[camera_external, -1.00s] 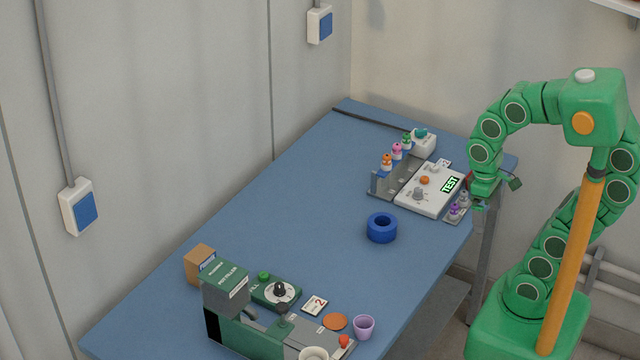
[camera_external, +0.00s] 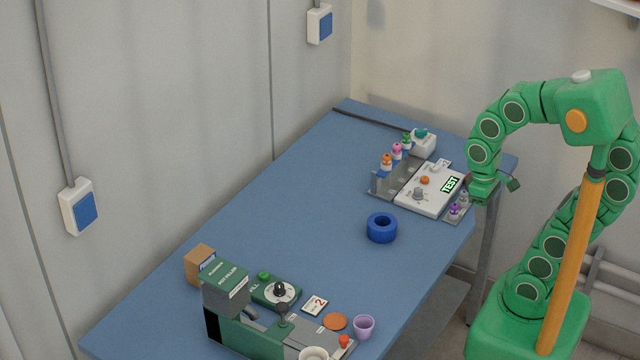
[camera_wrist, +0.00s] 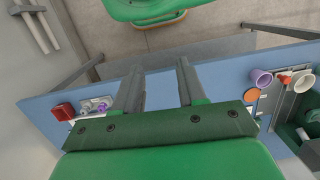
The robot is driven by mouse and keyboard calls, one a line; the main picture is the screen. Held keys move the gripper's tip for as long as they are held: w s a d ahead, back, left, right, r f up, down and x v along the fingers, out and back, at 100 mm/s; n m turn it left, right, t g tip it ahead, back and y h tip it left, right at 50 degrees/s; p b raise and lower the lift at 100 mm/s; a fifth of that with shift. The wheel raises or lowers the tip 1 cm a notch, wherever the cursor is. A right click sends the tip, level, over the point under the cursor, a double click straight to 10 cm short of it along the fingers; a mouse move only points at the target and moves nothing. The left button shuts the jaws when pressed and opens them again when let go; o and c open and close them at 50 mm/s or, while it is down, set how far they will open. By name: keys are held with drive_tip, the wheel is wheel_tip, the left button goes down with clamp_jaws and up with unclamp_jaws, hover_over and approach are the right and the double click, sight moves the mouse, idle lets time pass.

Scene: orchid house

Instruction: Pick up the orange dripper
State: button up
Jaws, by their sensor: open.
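The orange dripper (camera_external: 387,162) stands upright in the grey rack (camera_external: 380,188) near the far end of the blue table. It is the nearest of the row, before a pink dripper (camera_external: 397,151) and a green dripper (camera_external: 407,140). My gripper (camera_external: 482,196) hangs right of the rack, past the white TEST device, near the table's right edge. In the wrist view my gripper (camera_wrist: 158,88) is open, with nothing between its fingers. The orange dripper does not show clearly in the wrist view.
The white TEST device (camera_external: 430,190) lies between the rack and my gripper. Purple and grey drippers (camera_external: 456,209) stand at the table edge. A blue ring (camera_external: 381,228), purple cup (camera_external: 364,326) and green pot filler (camera_external: 227,290) are nearer. The table's middle is clear.

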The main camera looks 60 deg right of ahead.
drive_tip(key=w+a+m+t+y, duration=0.1)
drive_tip(key=w+m+y, duration=0.15)
drive_tip(key=w, duration=0.45)
drive_tip(key=w+a+m+y, duration=0.2)
drive_tip(key=w+m, duration=0.2)
drive_tip(key=w, duration=0.3)
drive_tip(key=m+t+y, duration=0.2)
drive_tip(key=m+t, duration=0.9)
drive_tip(key=m, duration=1.1)
hover_over(386, 164)
drive_tip(key=s+d, duration=0.5)
wheel_tip(386, 164, down, 10)
drive_tip(key=shift+x, duration=3.75)
drive_tip(key=shift+s+a, duration=0.15)
clamp_jaws()
